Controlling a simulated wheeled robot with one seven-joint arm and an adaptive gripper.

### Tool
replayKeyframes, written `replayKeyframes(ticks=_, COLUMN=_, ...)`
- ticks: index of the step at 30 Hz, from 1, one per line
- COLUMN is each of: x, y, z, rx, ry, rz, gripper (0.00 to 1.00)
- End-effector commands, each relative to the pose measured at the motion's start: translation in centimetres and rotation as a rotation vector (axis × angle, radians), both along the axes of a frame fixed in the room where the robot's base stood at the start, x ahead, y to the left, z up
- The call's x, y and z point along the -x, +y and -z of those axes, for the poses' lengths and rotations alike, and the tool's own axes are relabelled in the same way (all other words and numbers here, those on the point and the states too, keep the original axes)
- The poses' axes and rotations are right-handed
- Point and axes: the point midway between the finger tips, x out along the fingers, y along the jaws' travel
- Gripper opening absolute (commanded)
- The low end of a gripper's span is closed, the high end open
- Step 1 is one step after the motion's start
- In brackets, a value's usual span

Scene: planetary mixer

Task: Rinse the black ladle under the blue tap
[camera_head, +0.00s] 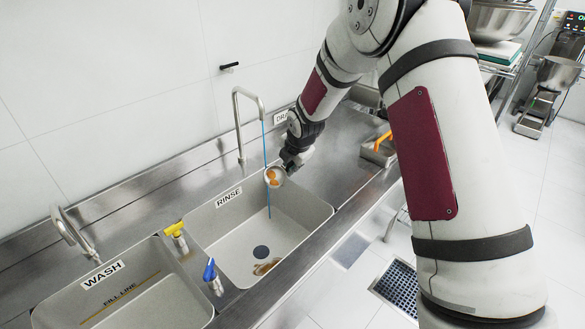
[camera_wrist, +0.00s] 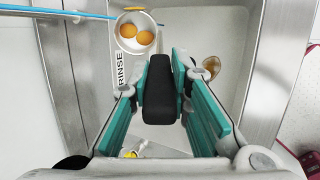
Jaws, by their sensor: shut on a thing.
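My gripper (camera_head: 297,158) is over the right side of the RINSE basin (camera_head: 232,262). In the wrist view, its teal pads are shut on the black handle (camera_wrist: 160,92) of the ladle. The ladle's pale bowl (camera_head: 274,177) is held above the basin and carries orange-brown patches; it also shows in the wrist view (camera_wrist: 128,44). A thin blue stream (camera_head: 265,140) falls from the grey spout (camera_head: 240,110) at the bowl and shows again below it. I cannot tell whether it touches the bowl. A blue-handled valve (camera_head: 210,272) stands at the basin's front left.
A yellow-handled valve (camera_head: 177,232) stands between the RINSE and WASH (camera_head: 150,304) basins. A brown smear (camera_head: 266,267) lies near the drain.

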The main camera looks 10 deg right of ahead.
Motion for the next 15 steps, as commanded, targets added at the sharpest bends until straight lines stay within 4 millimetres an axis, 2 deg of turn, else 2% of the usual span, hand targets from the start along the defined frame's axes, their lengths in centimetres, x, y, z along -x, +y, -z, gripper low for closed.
replayKeyframes(ticks=1, x=-0.8, y=0.1, z=0.3, rx=0.000, ry=-0.001, rz=0.000, gripper=0.00)
replayKeyframes(ticks=15, x=-4.9, y=0.5, z=1.1, rx=0.000, ry=-0.001, rz=-0.001, gripper=0.00)
